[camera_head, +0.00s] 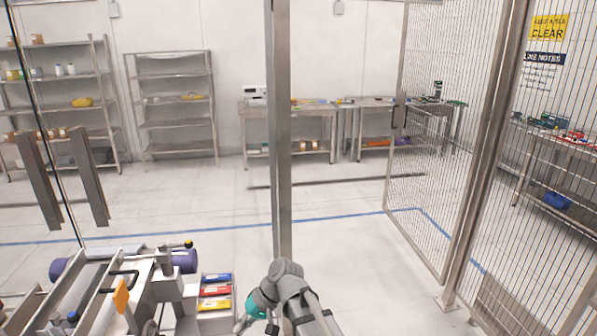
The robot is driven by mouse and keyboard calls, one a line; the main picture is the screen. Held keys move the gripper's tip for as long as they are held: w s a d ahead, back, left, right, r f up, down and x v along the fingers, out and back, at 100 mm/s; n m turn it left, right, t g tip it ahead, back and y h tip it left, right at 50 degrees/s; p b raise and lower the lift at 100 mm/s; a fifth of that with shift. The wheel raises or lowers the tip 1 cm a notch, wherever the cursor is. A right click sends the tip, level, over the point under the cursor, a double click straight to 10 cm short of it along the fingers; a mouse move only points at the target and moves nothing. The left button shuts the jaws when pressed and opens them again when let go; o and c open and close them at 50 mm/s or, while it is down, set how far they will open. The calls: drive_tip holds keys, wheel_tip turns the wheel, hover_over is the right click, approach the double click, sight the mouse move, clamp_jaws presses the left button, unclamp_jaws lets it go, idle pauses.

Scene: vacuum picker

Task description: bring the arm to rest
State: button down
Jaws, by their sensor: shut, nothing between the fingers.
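My grey arm (300,300) shows at the bottom centre, folded, with its bend in front of the foot of a steel post. A teal part shows on its left side. What appears to be my gripper (244,323) hangs low at the left of the arm, close to the bottom edge of the picture. It is small and partly hidden, and its fingertips are not clear. It is shut, and I see nothing held in it.
A machine (130,285) with a tray of coloured packs (216,291) stands close on the left. The steel post (281,130) rises just beyond my arm. A mesh fence (432,150) stands on the right. Shelves and benches line the back wall; the floor between is clear.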

drive_tip(key=d+f+m+t+h, duration=0.1)
drive_tip(key=d+m+h, duration=0.1)
drive_tip(key=d, duration=1.4)
drive_tip(key=d+f+m+t+h+p, duration=0.1)
drive_tip(key=d+h, duration=0.4)
drive_tip(key=d, duration=1)
drive_tip(key=shift+s+d+f+m+t+h, duration=0.3)
drive_tip(key=shift+d+f+m+t, duration=0.1)
drive_tip(key=shift+f+m+t, duration=0.35)
